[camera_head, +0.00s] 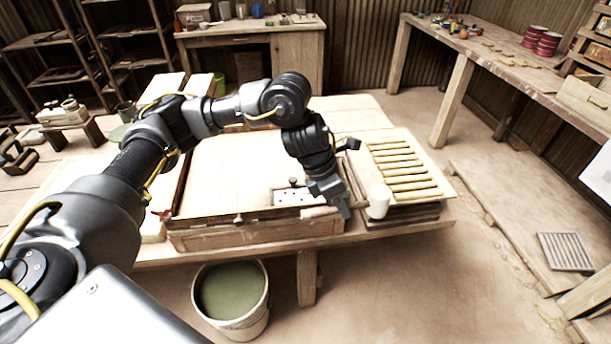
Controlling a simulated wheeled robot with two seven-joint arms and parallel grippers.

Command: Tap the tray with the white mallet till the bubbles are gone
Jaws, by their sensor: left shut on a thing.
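My left gripper (343,208) points down at the front right of the worktable and is shut on the handle of the white mallet (378,201). The mallet's pale cylindrical head is to the right of the gripper, by the front edge of a stack of ribbed boards. Its handle runs left behind the fingers. A wide wooden tray (255,238) with a pale surface lies to the left of the head. A small white patch with dark dots (298,197) shows near its front right; I cannot tell if the dots are bubbles. My right gripper is not in view.
Slatted boards (402,172) are stacked right of the tray. A bucket of greenish liquid (231,296) stands on the floor in front of the table. A small wooden stand (70,125) is at the left.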

